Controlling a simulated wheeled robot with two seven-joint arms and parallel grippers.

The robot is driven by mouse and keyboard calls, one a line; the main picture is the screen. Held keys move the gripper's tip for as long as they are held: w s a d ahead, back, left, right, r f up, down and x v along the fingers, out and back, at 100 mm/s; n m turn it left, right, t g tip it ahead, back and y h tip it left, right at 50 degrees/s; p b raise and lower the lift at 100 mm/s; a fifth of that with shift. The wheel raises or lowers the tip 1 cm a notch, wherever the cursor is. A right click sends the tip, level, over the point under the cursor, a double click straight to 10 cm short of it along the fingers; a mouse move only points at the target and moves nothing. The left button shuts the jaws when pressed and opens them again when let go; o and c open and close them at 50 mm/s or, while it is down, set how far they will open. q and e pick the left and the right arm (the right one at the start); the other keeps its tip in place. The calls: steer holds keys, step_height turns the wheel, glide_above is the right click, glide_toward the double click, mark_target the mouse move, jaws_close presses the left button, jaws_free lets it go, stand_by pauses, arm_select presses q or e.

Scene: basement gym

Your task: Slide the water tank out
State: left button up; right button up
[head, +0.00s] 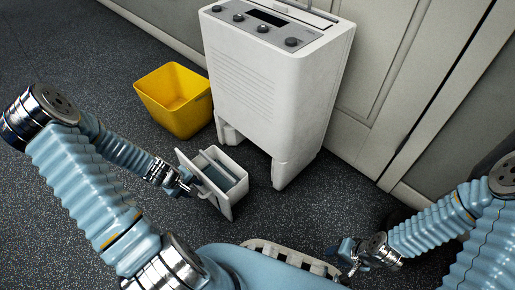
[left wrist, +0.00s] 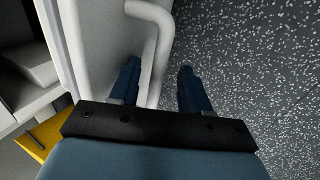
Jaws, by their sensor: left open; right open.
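The white dehumidifier (head: 270,85) stands upright on the floor, with an opening low in its front. The water tank (head: 237,190), a pale open-topped box with a front panel, sits low in front of that opening. Most or all of it is outside; I cannot tell whether its far end is clear. My left gripper (head: 187,184) is at the tank's front panel. In the left wrist view its open fingers (left wrist: 157,88) stand on either side of the white bar handle (left wrist: 158,50), not closed on it. My right gripper (head: 347,256) is open and empty, low at the right, away from the tank.
A yellow bin (head: 178,105) stands on the floor to the left of the dehumidifier. A pale panelled wall (head: 390,60) runs behind it. The speckled dark floor (head: 75,70) is clear at the left, and also between the tank and my right gripper.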

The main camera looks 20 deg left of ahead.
arm_select(q)
steer(key=p+v, duration=0.5)
steer(key=v, duration=0.3)
steer(key=shift+r, duration=0.2)
steer(key=shift+s, duration=0.1)
stand_by(0.3)
